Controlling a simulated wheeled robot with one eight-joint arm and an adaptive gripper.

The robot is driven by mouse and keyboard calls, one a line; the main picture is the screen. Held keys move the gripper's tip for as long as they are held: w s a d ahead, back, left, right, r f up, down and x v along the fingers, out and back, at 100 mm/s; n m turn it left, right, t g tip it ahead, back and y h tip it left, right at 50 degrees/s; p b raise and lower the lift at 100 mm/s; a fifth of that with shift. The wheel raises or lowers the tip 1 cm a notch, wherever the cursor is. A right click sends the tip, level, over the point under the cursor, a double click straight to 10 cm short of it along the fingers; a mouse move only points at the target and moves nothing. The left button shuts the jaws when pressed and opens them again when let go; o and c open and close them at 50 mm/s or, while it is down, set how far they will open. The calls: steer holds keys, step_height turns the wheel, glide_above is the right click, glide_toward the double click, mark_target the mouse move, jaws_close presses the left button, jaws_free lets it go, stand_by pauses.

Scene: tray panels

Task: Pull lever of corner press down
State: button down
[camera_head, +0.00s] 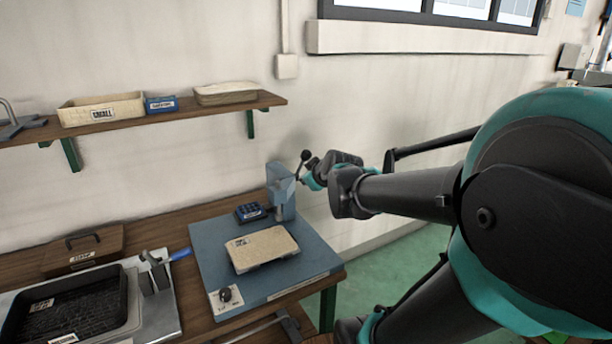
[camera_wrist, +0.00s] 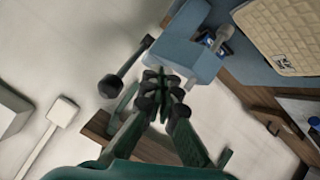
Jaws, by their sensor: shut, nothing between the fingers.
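The corner press (camera_head: 281,192) is a blue-grey block standing at the back right of a blue base plate (camera_head: 213,262). Its dark lever (camera_head: 300,166) rises up with a black ball knob (camera_head: 306,155) at the end. In the wrist view the press (camera_wrist: 178,52) is ahead, and the lever (camera_wrist: 134,60) with its knob (camera_wrist: 110,86) is left of my gripper (camera_wrist: 162,78). My gripper is shut and empty, in front of the press body and apart from the knob. In the head view my gripper is partly hidden by my wrist, beside the press's right side.
A beige padded panel (camera_head: 262,248) lies on the plate, with a dark blue box (camera_head: 250,212) behind it and a black knob (camera_head: 226,294) in front. A black tray (camera_head: 70,308) and a blue-handled clamp (camera_head: 155,270) stand left. A wall shelf (camera_head: 180,110) hangs above.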

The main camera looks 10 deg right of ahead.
steer(key=shift+s+r, duration=0.25)
steer(key=shift+r, duration=0.55)
steer(key=s+d+f+m+g+h, duration=0.2)
steer(key=s+f+m+g, duration=0.5)
steer(key=s+f, duration=1.3)
steer(key=shift+d+f+m, duration=0.5)
steer(key=shift+f, duration=0.4)
